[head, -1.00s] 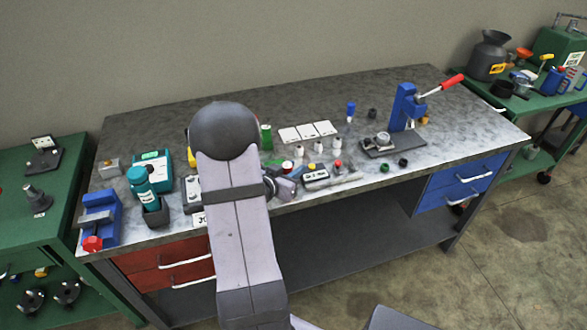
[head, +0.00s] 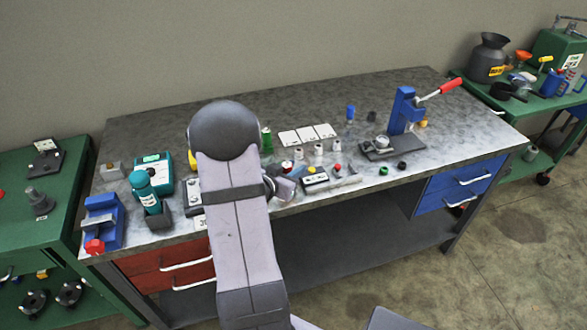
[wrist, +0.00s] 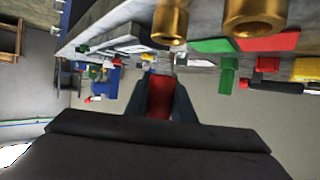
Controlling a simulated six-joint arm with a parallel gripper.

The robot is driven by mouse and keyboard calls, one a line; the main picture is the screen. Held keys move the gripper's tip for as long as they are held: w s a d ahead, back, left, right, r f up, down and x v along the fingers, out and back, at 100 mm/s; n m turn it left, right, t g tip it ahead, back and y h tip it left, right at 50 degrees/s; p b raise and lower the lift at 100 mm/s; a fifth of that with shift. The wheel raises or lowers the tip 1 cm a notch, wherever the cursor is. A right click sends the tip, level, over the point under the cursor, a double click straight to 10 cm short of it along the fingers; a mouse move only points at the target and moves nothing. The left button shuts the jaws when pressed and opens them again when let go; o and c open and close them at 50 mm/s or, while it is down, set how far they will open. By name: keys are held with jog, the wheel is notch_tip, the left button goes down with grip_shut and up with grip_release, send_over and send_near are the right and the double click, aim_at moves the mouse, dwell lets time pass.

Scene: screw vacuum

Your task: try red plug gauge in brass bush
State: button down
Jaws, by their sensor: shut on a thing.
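My gripper (wrist: 162,82) shows in the wrist view, its two dark fingers closed on a red piece, which looks like the red plug gauge (wrist: 160,100). Two hollow brass bushes, a nearer one (wrist: 255,15) and a smaller one (wrist: 171,22), show at the top of the wrist view, apart from the held piece. I cannot tell which one is the task's bush. In the head view my arm hides the bushes and most of the gripper; a grey part of it (head: 285,188) shows at the bench's front edge.
A green cylinder (wrist: 228,75) and a green and a red patch (wrist: 268,42) lie near the bushes. On the bench (head: 240,98) stand white cards (head: 307,135), several small cylinders, a blue press (head: 403,110) and a blue vise (head: 103,222). The bench's back is clear.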

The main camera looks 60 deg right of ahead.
jog(key=shift+r+p, duration=1.85)
jog(key=shift+r, duration=0.4)
